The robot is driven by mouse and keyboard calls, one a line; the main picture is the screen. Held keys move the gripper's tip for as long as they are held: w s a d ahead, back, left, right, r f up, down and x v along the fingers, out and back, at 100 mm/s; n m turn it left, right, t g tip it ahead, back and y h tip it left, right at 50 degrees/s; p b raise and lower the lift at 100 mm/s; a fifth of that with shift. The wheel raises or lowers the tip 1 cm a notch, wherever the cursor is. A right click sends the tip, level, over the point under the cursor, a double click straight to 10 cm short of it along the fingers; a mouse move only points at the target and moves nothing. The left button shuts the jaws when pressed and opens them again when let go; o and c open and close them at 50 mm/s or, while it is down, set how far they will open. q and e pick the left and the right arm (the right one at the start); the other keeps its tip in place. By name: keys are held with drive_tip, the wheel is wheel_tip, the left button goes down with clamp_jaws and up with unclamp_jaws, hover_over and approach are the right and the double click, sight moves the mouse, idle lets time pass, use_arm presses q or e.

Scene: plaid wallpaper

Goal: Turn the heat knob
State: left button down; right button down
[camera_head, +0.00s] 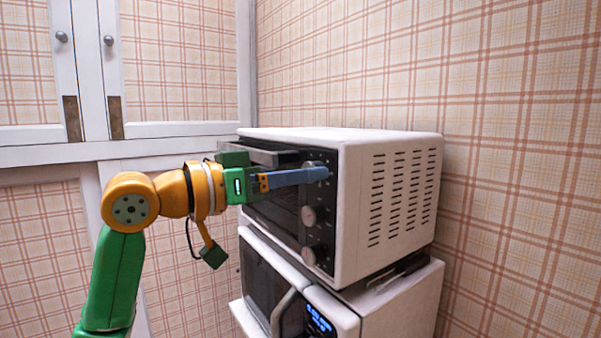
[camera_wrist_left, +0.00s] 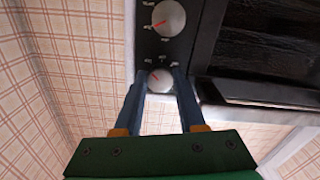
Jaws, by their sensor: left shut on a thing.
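A white toaster oven (camera_head: 390,200) with a black front has three round silver knobs in a column. My left gripper (camera_head: 320,173) reaches the top knob, which its blue fingers largely hide in the head view. In the left wrist view, the fingers stand on either side of this top knob (camera_wrist_left: 160,80), shut on it; its red pointer mark shows. The middle knob (camera_head: 308,216) and the bottom knob (camera_head: 309,257) are free. One free knob also shows in the left wrist view (camera_wrist_left: 168,18). Which knob is labelled heat is too small to read. My right gripper is out of view.
The toaster oven stands on a white microwave (camera_head: 400,305) with a blue display. The oven door handle (camera_head: 272,157) is close to my left gripper. A white cabinet (camera_head: 180,60) is behind at left, and a plaid wall (camera_head: 520,150) is at right.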

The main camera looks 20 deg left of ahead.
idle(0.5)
use_arm(q)
drive_tip(key=c, duration=0.5)
unclamp_jaws()
drive_tip(key=b+v, duration=0.3)
drive_tip(key=v, duration=0.4)
